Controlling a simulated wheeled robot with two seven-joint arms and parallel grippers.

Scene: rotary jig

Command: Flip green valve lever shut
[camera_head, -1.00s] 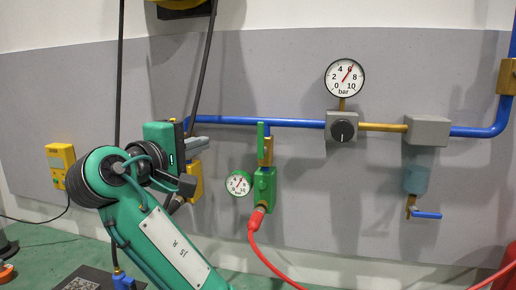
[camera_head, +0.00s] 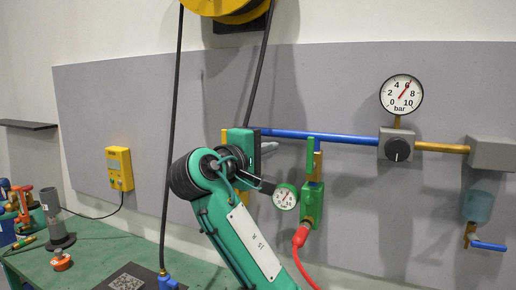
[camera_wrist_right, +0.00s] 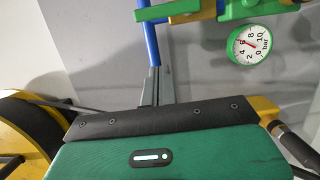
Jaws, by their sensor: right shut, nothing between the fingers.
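The green valve lever (camera_head: 310,150) stands upright above the green valve body (camera_head: 312,203) on the wall panel. The lever also shows at the top of the right wrist view (camera_wrist_right: 165,10). A small green-rimmed gauge (camera_head: 285,196) sits left of the valve body, and a red hose (camera_head: 300,237) leaves its bottom. My right gripper (camera_head: 270,147) is left of the lever, apart from it, in front of the blue pipe. In the right wrist view its grey fingers (camera_wrist_right: 155,84) are together and empty. My left gripper is not in view.
A blue pipe (camera_head: 350,140) runs right to a grey regulator (camera_head: 396,144) under a large white gauge (camera_head: 401,94). A black cable hangs from a yellow reel (camera_head: 225,8). A yellow meter (camera_head: 119,168) is on the panel. A green bench (camera_head: 90,255) holds tools at left.

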